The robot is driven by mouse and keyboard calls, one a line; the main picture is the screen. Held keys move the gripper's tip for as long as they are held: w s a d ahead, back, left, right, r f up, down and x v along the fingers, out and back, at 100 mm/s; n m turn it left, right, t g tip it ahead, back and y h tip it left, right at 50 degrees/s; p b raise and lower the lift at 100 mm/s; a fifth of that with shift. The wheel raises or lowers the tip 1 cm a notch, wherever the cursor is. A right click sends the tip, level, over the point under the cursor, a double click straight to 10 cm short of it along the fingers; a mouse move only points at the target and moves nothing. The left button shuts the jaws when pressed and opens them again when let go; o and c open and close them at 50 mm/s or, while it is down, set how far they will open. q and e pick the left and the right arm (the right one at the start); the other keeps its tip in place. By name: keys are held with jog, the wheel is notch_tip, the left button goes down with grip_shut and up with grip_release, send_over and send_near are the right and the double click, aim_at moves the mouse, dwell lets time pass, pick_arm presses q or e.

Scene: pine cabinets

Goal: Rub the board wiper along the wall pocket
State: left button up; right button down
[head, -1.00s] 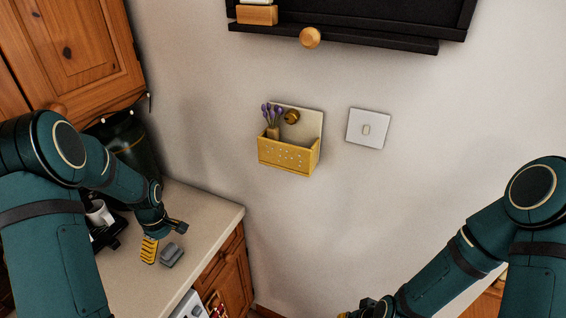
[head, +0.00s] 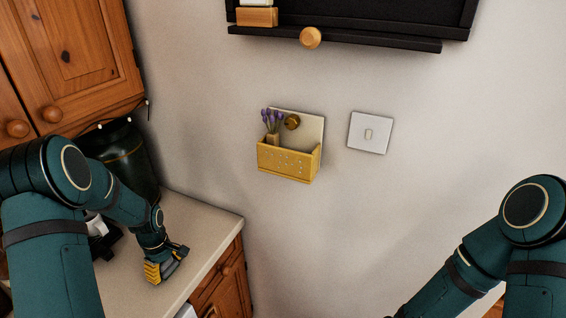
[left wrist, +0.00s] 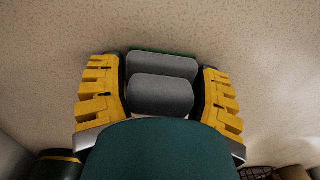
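The board wiper (left wrist: 160,97) is a grey block lying on the countertop. In the left wrist view it sits between the two yellow fingers of my left gripper (left wrist: 162,98), with narrow gaps at its sides. In the head view my left gripper (head: 167,265) is down at the counter and hides most of the wiper. The wall pocket (head: 286,164) is a yellow box with a pale backplate on the wall, right of and above my left gripper. It holds purple flowers (head: 272,120). My right gripper is out of view.
The beige countertop (head: 205,222) ends at a front edge near the gripper. A dark urn (head: 128,160) stands behind my left arm. A light switch (head: 370,132) is right of the pocket. A blackboard ledge (head: 380,42) juts out above. The wall below the pocket is clear.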

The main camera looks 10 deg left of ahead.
pick_arm(q)
jog(key=c, duration=0.5)
jog(key=shift+c, duration=0.2)
jog(key=shift+r, duration=0.15)
jog(key=shift+r+p, duration=1.9)
jog(key=shift+r, duration=1)
